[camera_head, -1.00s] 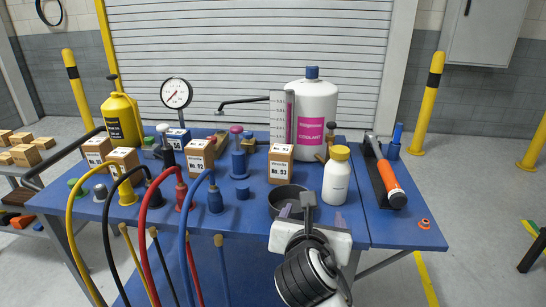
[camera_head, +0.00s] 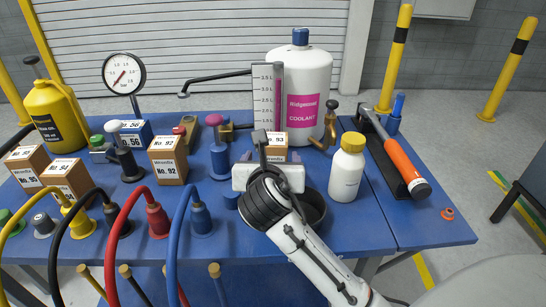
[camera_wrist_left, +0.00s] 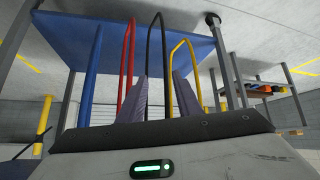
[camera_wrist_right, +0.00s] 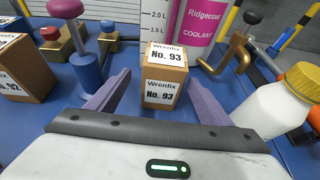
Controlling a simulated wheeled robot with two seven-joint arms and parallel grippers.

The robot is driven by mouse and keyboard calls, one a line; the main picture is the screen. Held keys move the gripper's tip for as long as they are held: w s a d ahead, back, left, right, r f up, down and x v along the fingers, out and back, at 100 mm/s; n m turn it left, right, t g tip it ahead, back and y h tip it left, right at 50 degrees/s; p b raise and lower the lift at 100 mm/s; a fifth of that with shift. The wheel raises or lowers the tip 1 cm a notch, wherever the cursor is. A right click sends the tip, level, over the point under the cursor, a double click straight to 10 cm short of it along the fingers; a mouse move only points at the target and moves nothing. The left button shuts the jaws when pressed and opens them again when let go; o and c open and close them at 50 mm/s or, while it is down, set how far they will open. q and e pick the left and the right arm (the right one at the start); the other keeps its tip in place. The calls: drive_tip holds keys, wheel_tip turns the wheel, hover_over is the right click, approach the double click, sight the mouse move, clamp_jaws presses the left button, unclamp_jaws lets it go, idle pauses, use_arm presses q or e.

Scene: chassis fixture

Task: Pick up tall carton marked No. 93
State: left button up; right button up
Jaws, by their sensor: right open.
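The tall carton marked No. 93 (camera_wrist_right: 165,78) is brown with white labels. It stands upright on the blue table, just ahead of and between the spread purple fingers of my right gripper (camera_wrist_right: 159,78) in the right wrist view. The fingers show no grip on it. In the head view the carton (camera_head: 276,139) is partly hidden behind my right gripper (camera_head: 270,158), which is open. My left gripper (camera_wrist_left: 159,78) shows only in its own wrist view, with fingers apart and nothing between them, below table height.
A white bottle with a yellow cap (camera_head: 347,168) stands close right of my right gripper. The coolant jug (camera_head: 307,90) is behind the carton. Carton No. 92 (camera_head: 167,160) and a blue post (camera_head: 219,160) are to the left. A dark bowl (camera_head: 315,210) is partly covered by my arm.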

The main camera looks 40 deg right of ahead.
drive_tip(key=x, duration=0.5)
drive_tip(key=shift+d+r, duration=0.1)
drive_tip(key=shift+d, duration=0.15)
drive_tip(key=shift+r, duration=0.1)
drive_tip(key=c, duration=1.4)
